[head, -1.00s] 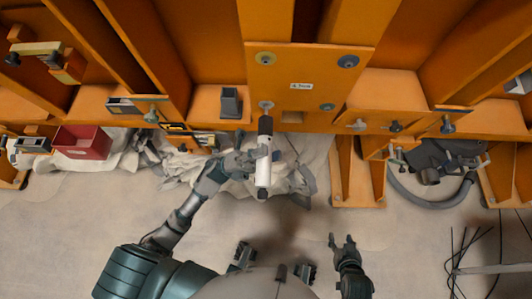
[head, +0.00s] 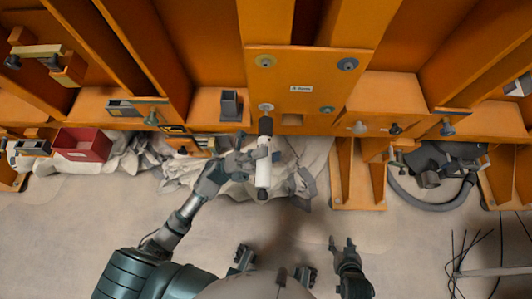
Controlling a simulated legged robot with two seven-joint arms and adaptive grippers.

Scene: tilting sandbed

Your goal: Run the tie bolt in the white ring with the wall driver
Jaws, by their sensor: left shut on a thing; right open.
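The white ring (head: 266,106) is at the lower left of an orange wall plate (head: 306,75), with a bolt head at its centre. The driver (head: 263,172) is a white cylinder with black ends. My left gripper (head: 246,160) is shut on it from the left. Its black nose points up the picture at the white ring, just below or over its lower edge; I cannot tell whether it touches the bolt. My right gripper (head: 341,242) is open and empty, low and away from the wall.
A yellow ring (head: 264,61), a blue ring (head: 347,63) and a green ring (head: 327,109) share the plate. A red bin (head: 82,145) stands at the left. Crumpled pale cloth lies below the wall. A grey hose (head: 434,204) lies at the right.

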